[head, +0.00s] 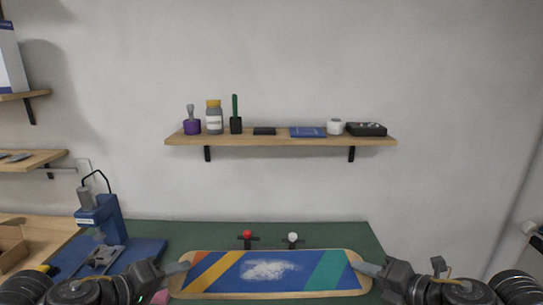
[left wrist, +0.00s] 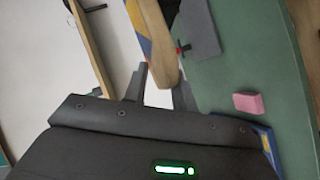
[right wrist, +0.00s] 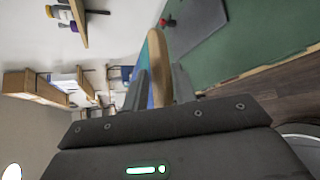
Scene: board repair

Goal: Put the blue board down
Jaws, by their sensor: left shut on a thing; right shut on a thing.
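The blue board (head: 230,272) is a long, round-ended board with orange, yellow and teal stripes and a white powdery patch in its middle. It lies across the bottom of the head view, in front of the green table top. My left gripper (head: 180,268) is shut on its left end, and my right gripper (head: 365,268) is shut on its right end. The left wrist view shows the board's edge (left wrist: 160,50) between the fingers (left wrist: 162,88). The right wrist view shows the other end (right wrist: 157,60) between the fingers (right wrist: 158,85). The board appears held above the table.
The green table (head: 200,235) has two small clamps with a red knob (head: 247,234) and a white knob (head: 292,238) behind the board. A blue press (head: 100,220) stands at left. A pink block (left wrist: 248,103) lies on the table. A wall shelf (head: 280,139) holds jars and tools.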

